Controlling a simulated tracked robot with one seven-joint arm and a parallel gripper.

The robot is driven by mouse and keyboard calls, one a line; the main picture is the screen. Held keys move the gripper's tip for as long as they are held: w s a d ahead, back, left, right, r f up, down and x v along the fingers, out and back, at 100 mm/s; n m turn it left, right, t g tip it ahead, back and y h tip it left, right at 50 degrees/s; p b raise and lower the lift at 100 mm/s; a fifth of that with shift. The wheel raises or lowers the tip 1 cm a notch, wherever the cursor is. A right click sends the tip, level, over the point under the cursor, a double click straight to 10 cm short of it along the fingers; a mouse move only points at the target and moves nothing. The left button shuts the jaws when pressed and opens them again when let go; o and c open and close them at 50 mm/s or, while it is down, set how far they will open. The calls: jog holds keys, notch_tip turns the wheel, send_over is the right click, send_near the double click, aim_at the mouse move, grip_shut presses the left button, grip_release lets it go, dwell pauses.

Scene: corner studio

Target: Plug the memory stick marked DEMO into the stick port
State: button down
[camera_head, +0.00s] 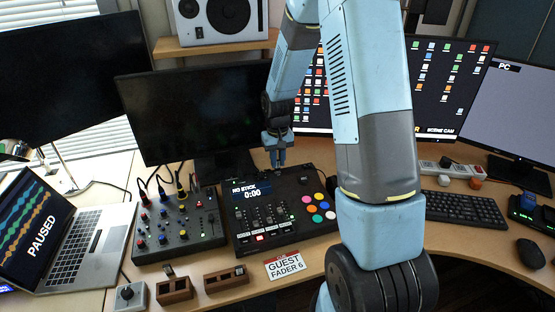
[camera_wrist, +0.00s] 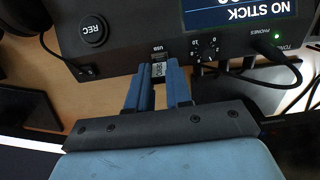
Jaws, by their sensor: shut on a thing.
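My gripper (camera_wrist: 160,92) is shut on a small dark memory stick (camera_wrist: 158,70) with a pale label; the lettering is too small to read. In the head view my gripper (camera_head: 281,160) points down at the back edge of the black console (camera_head: 270,235), and the stick cannot be made out there. In the wrist view the stick lies at the console edge just below the "USB" marking. The stick port is hidden, so I cannot tell whether the stick is in it. The console screen (camera_head: 252,191) reads "NO STICK 0:00"; part of it shows in the wrist view (camera_wrist: 235,10).
Cables (camera_wrist: 278,75) plug into the console's back edge beside my gripper. A dark monitor (camera_head: 195,115) stands behind left. A mixer (camera_head: 180,228) and laptop (camera_head: 75,240) are left. Two wooden holders (camera_head: 174,291) (camera_head: 226,280) and a "GUEST FADER 6" card (camera_head: 284,265) lie in front.

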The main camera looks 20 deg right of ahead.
jog(key=shift+f, duration=0.35)
jog(key=c, duration=1)
grip_release()
jog(key=shift+o, duration=0.2)
notch_tip(320, 180, up, 14)
jog(key=shift+f, duration=0.2)
jog(key=s+r+t, duration=0.3)
jog(key=s+r, duration=0.9)
jog(key=r, duration=0.1)
jog(key=s+r+t, duration=0.1)
jog(key=s+r, duration=0.1)
jog(key=s, duration=0.6)
jog(key=s+r+t, duration=0.1)
jog(key=s+r, duration=0.1)
jog(key=s, duration=0.6)
jog(key=shift+r+t, duration=0.3)
jog(key=shift+r, duration=0.1)
